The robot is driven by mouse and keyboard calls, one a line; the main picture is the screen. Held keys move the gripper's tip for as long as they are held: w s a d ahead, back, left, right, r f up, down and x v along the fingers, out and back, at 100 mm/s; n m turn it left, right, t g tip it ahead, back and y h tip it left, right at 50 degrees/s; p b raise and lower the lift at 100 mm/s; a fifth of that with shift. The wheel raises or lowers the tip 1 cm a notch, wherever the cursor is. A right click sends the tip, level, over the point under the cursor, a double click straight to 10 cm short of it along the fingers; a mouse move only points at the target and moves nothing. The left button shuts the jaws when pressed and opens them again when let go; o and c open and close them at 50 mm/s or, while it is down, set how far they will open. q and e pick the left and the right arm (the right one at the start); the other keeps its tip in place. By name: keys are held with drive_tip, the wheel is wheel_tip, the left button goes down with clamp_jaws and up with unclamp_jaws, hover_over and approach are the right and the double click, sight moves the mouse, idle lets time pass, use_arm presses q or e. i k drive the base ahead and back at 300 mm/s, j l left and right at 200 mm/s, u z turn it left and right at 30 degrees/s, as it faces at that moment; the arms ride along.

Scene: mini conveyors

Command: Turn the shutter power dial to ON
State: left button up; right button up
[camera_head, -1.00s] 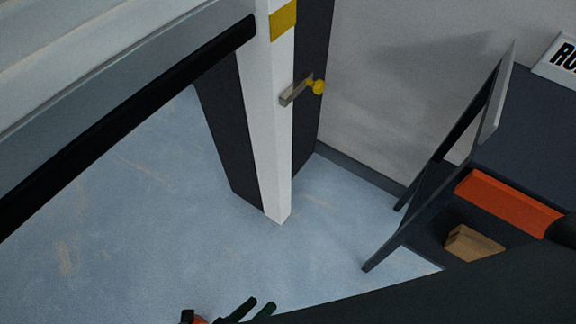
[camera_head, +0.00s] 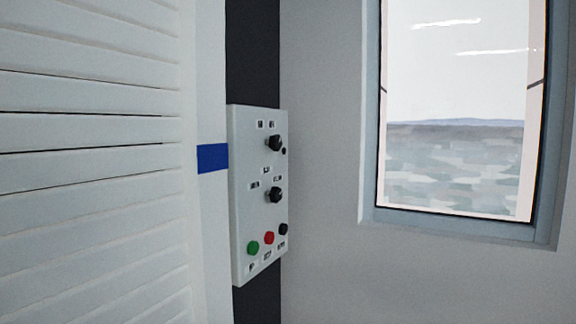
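A pale control panel (camera_head: 259,215) is fixed to a dark post in the middle of the head view. It carries an upper black dial (camera_head: 275,143) and a lower black dial (camera_head: 274,195). A green button (camera_head: 253,248), a red button (camera_head: 269,238) and a small black button (camera_head: 283,229) sit in a row near its bottom. The small labels are too blurred to read, so I cannot tell which dial is the shutter power dial or where either one points. Neither of my grippers is in view.
A white slatted shutter (camera_head: 95,170) fills the left side, with a white frame post bearing a blue band (camera_head: 212,158) beside the panel. A window (camera_head: 455,115) is in the grey wall at the right. Nothing stands in front of the panel.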

sight(275, 142)
drive_tip(key=z, duration=1.25)
drive_tip(key=l+z, duration=0.2)
drive_tip(key=z, duration=0.15)
drive_tip(key=i+l, duration=0.3)
drive_tip(key=l, duration=0.25)
